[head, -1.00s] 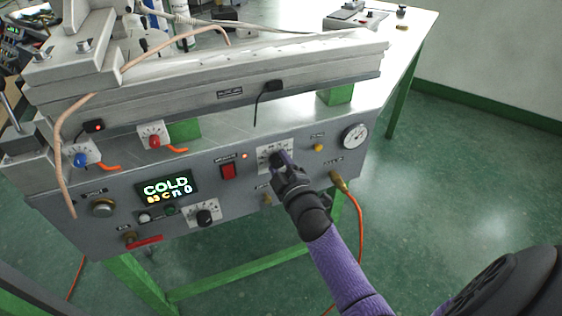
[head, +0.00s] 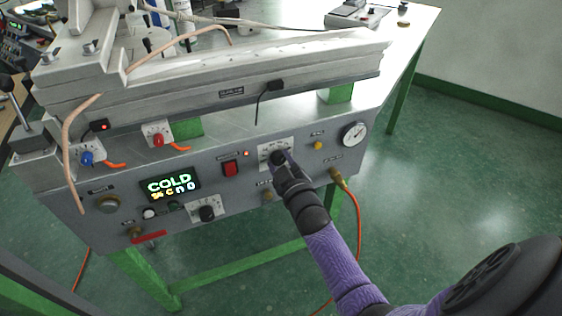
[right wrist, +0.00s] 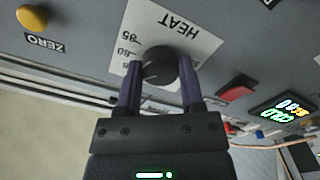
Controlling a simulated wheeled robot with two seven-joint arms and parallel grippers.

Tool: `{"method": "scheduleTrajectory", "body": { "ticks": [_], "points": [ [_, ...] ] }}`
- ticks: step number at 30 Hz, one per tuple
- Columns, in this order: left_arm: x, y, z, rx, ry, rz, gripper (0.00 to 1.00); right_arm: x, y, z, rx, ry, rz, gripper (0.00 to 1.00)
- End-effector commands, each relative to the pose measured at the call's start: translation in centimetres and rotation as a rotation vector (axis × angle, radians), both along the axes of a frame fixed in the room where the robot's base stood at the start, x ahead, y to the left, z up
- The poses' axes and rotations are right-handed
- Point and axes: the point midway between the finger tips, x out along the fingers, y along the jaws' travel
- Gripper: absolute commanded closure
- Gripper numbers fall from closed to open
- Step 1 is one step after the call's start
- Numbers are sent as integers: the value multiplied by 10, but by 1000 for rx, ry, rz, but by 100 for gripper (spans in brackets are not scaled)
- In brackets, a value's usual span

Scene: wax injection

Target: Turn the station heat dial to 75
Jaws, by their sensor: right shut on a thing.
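The heat dial (right wrist: 160,66) is a round black knob on a white plate marked HEAT on the station's front panel. My right gripper (right wrist: 160,84) is shut on the dial, one finger on each side. In the head view my right gripper (head: 281,163) covers most of the dial, and the plate (head: 268,150) shows around it. The dial's exact setting cannot be read. My left gripper is not in view.
The panel display (head: 170,185) reads COLD. A lit red switch (head: 230,168) sits left of the dial; a yellow button (head: 318,145) and a pressure gauge (head: 354,133) sit right. Another black knob (head: 207,213) is lower left. Green floor is open at the right.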

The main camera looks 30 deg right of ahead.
Motion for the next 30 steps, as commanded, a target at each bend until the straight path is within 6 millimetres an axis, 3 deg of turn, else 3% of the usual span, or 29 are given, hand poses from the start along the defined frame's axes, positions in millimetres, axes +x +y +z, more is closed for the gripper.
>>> {"method": "scheduleTrajectory", "body": {
  "ticks": [8,9,13,23,30],
  "points": [
    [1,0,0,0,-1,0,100,0,0,-1,0,4,0,100],
    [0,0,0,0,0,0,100,0,0,-1,0,3,1,43],
    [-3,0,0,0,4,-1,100,0,0,-1,0,2,0,16],
    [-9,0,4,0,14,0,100,-4,1,0,0,2,0,16],
    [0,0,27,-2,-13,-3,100,-54,12,4,0,4,-1,16]
  ]
}}
